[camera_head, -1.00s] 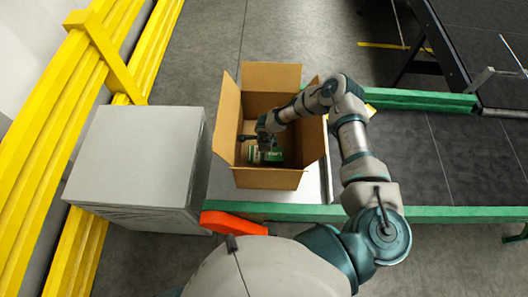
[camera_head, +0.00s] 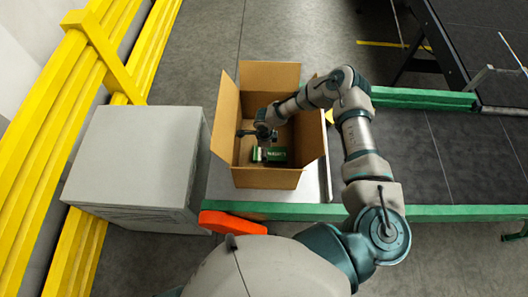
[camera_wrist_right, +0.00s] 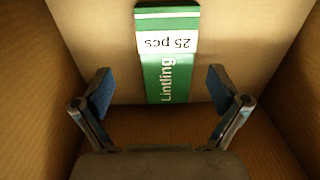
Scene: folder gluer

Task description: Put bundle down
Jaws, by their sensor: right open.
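The bundle (camera_head: 274,155) is a green and white pack lying on the floor of an open cardboard box (camera_head: 271,179). In the right wrist view the bundle (camera_wrist_right: 168,60) shows the words "Lintling" and "25 pcs". My right gripper (camera_head: 262,140) is inside the box above the bundle. In the right wrist view its two blue-padded fingers (camera_wrist_right: 161,93) are spread apart, with the bundle's near end between and beyond them and nothing gripped. My left gripper is not in view.
The box stands on a light plate beside a dark conveyor (camera_head: 450,150) with green rails (camera_head: 440,214). A grey cabinet (camera_head: 135,155) is at the left, with yellow rails (camera_head: 60,120) behind it. An orange part (camera_head: 232,222) lies in front of the box.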

